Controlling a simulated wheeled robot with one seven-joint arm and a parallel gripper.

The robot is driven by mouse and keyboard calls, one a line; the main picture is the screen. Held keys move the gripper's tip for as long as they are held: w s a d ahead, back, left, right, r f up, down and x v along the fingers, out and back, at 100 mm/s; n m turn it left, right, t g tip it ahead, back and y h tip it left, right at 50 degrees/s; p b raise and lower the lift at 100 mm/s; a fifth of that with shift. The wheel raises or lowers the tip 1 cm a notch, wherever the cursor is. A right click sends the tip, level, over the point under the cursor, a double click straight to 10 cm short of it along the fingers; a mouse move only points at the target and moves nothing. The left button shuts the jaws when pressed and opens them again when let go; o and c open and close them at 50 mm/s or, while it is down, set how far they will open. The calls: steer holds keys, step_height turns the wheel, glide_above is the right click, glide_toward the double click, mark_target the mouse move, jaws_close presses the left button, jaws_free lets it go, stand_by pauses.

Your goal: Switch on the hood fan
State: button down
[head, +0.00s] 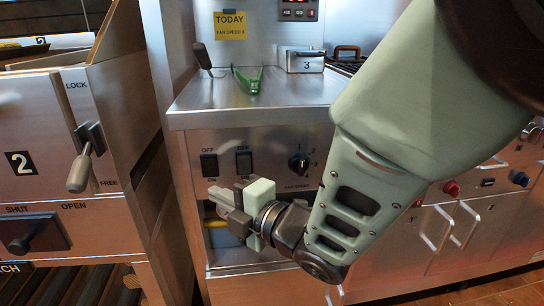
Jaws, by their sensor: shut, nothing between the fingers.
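The control panel (265,143) is on the cabinet front below the steel counter. It bears two black rocker switches, a left one (209,165) and a right one (244,162). Each has an OFF mark above and an ON mark below. I cannot tell which switch is for the fan or how they are set. A black fan speed knob (298,163) sits to their right, with numbers around it. My gripper (217,197) is shut and empty. In the picture it is just below the switches; whether it touches the panel I cannot tell.
A yellow note (230,26) reads "TODAY FAN SPEED 3". Green tongs (248,80) and a metal box marked 3 (305,62) are on the counter (215,95). A lever (80,170) marked LOCK and FREE is on the left unit. A yellow rail shows behind my gripper.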

steer(key=v, duration=0.9)
steer(key=shift+f+p, duration=0.3)
steer(key=shift+f, duration=0.25)
